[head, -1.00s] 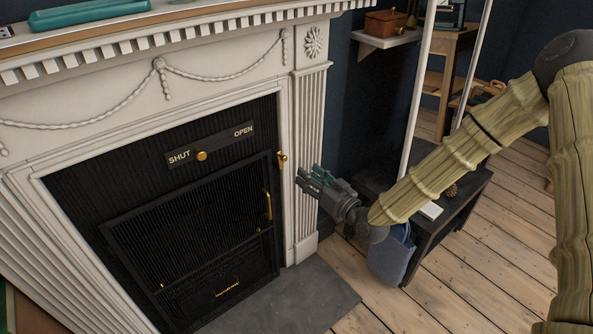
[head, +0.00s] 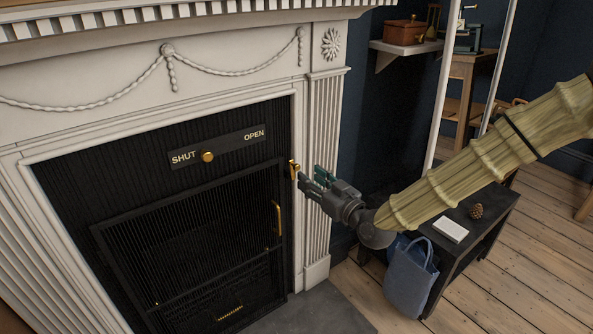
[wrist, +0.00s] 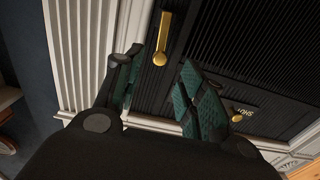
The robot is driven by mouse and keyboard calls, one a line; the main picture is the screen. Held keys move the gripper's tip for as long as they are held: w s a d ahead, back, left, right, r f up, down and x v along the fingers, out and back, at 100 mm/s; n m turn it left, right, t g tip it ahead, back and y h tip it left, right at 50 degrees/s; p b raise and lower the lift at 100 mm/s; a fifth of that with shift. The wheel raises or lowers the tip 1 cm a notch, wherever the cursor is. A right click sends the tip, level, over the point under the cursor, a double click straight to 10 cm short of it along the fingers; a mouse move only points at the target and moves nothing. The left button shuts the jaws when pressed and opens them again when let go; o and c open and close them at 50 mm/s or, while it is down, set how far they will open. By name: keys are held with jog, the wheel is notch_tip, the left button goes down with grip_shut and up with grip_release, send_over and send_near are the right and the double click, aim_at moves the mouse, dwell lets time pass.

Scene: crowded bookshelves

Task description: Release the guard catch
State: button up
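The guard catch (head: 294,169) is a small brass lever on the right edge of the black fireplace surround. In the wrist view the brass catch (wrist: 162,39) shows as a bar with a round end, just beyond the gap between my fingers. My gripper (head: 309,181) is open and empty, just right of the catch. Its teal-padded fingers (wrist: 160,78) stand apart and appear not to touch the catch. The black mesh guard (head: 190,245) with a brass handle (head: 278,218) stands closed in the fireplace opening.
A brass knob (head: 207,156) sits by SHUT on a plate reading SHUT and OPEN. The white fluted pilaster (head: 322,150) stands close behind my gripper. A blue bag (head: 410,280) and a dark low table (head: 470,245) are at the right. Wooden floor is open beyond.

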aim_at(298, 169)
jog(key=b+x, duration=0.1)
jog(key=x, duration=0.6)
jog(key=shift+w+a, duration=0.15)
jog(key=shift+w, duration=0.05)
